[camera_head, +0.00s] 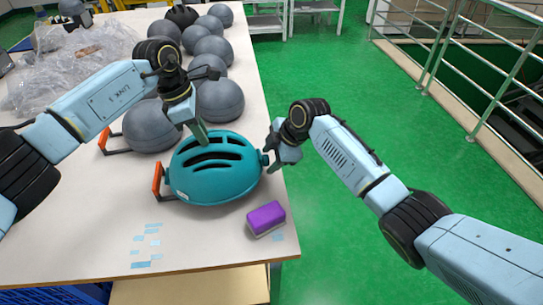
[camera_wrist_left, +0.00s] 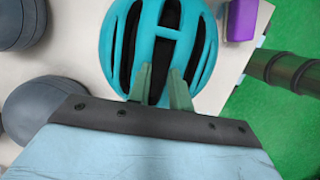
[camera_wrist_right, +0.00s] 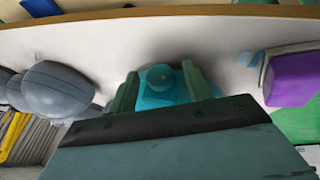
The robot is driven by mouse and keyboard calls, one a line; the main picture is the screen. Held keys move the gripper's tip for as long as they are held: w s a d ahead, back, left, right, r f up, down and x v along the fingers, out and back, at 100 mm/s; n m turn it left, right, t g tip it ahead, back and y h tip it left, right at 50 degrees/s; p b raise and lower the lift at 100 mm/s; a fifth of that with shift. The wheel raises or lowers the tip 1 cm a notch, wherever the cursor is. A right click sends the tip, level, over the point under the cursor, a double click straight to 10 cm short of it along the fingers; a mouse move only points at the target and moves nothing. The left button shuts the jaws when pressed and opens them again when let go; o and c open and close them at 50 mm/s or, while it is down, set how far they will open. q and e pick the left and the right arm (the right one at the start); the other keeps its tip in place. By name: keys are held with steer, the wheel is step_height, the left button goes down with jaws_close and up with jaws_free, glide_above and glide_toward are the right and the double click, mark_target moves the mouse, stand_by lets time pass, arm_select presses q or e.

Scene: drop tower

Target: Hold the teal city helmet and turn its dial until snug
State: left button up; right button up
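The teal helmet (camera_head: 214,176) sits on the table near its right edge, vents facing up, with an orange-red part (camera_head: 157,182) at its left end. My left gripper (camera_head: 203,138) reaches down to the helmet's far upper side. In the left wrist view its fingers (camera_wrist_left: 161,85) are a little apart on the helmet (camera_wrist_left: 120,45) around the middle vent, apparently closed on the shell; exact contact is hidden. A small teal dial (camera_wrist_right: 160,77) shows between the fingers of my right gripper (camera_wrist_right: 161,88) in the right wrist view. Those fingers are wide apart, with gaps beside the dial.
A purple-and-white block (camera_head: 266,218) lies in front of the helmet, near the table's right edge. Clear plastic wrap (camera_head: 65,65) lies at the far left. Pale blue pieces (camera_head: 148,240) dot the clear front table area.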

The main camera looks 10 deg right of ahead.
steer(key=c, duration=0.9)
steer(key=shift+w+d+m+g, duration=0.1)
steer(key=shift+w+m+g, duration=0.15)
steer(key=shift+g, duration=0.6)
steer(key=shift+w+d+m+g, duration=0.1)
steer(key=shift+w+m+g, duration=0.15)
steer(key=shift+g, duration=0.6)
steer(key=shift+s+a+f+g, duration=0.1)
steer(key=shift+s+g, duration=0.1)
steer(key=shift+g, duration=0.3)
steer(key=o, duration=1)
steer(key=shift+w+r, duration=0.1)
steer(key=shift+r, duration=0.3)
steer(key=s+v, duration=0.1)
steer(key=v, duration=1)
steer(key=shift+w+r, duration=0.25)
steer(key=shift+w, duration=0.05)
